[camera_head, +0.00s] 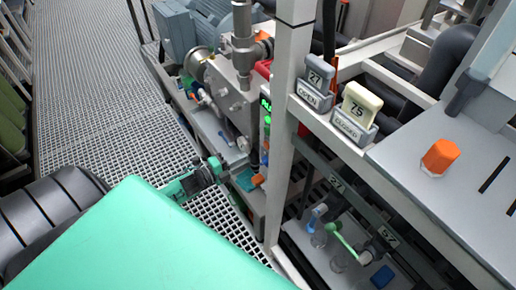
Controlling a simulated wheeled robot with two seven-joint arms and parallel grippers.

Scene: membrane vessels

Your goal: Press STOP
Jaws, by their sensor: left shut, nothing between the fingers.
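A narrow control panel (265,122) stands beside the pump, partly hidden behind a pale upright post. It has a lit green display (266,104) with cut-off letters and green lights below it. Small coloured parts sit lower down, among them an orange one (258,180). No STOP label can be read, so I cannot tell which part is the STOP button. My left gripper (219,167) reaches in from the lower left on its green arm. It is shut and empty, left of the panel's lower part and apart from the display.
The pale post (289,130) stands just right of the panel. A grey pump with a blue-grey motor (188,35) is behind. An orange cap (440,156) sits on a grey ledge. Grating floor (90,90) lies left.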

